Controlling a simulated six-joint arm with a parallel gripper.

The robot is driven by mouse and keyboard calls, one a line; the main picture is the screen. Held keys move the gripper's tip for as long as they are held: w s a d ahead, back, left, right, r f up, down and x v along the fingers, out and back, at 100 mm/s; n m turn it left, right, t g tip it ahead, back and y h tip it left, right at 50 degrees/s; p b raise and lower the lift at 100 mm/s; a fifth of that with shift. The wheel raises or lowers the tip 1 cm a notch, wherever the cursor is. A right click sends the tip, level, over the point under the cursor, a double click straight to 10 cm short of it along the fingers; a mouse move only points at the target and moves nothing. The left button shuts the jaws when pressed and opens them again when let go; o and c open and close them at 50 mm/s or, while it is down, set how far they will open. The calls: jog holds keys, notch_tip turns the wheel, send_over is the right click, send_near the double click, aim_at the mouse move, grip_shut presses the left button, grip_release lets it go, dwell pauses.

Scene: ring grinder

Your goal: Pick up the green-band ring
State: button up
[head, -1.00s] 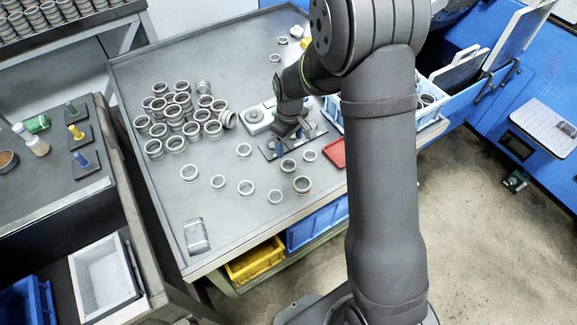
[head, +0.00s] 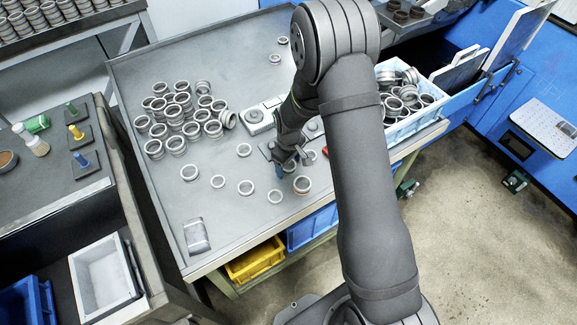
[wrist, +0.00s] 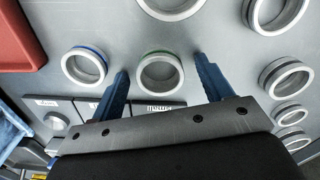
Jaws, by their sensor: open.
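The green-band ring (wrist: 160,72) lies flat in the wrist view, a metal ring with a thin green line along its far rim. My gripper (wrist: 162,66) is open, with one blue finger on each side of this ring. I cannot tell how far the fingertips are above the table. In the head view my gripper (head: 289,167) hangs over the front middle of the table and hides most of that ring. A blue-band ring (wrist: 84,66) lies just left of the left finger in the wrist view.
Several plain rings (head: 190,172) lie loose at the left and front. A heap of rings (head: 174,112) stands further left. A red tray (wrist: 18,38) is near the blue-band ring. Labelled dark plates (wrist: 100,108) lie behind the fingers.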

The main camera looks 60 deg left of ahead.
jog(key=c, duration=1.1)
jog(key=shift+c, duration=0.2)
jog(key=shift+r, duration=0.55)
jog(key=r, duration=0.3)
jog(key=shift+w+d+r, duration=0.25)
jog(key=shift+r, duration=0.05)
jog(key=w+d+r, duration=0.6)
jog(key=w+d, duration=0.1)
jog(key=s+a, duration=0.2)
jog(key=a, duration=0.8)
jog(key=s+a, duration=0.2)
jog(key=a, duration=0.8)
jog(key=s+a+f, duration=0.1)
jog(key=s+a, duration=0.1)
jog(key=a, duration=0.9)
jog(key=shift+s, duration=0.4)
jog(key=shift+s+a, duration=0.25)
jog(key=shift+a, duration=0.05)
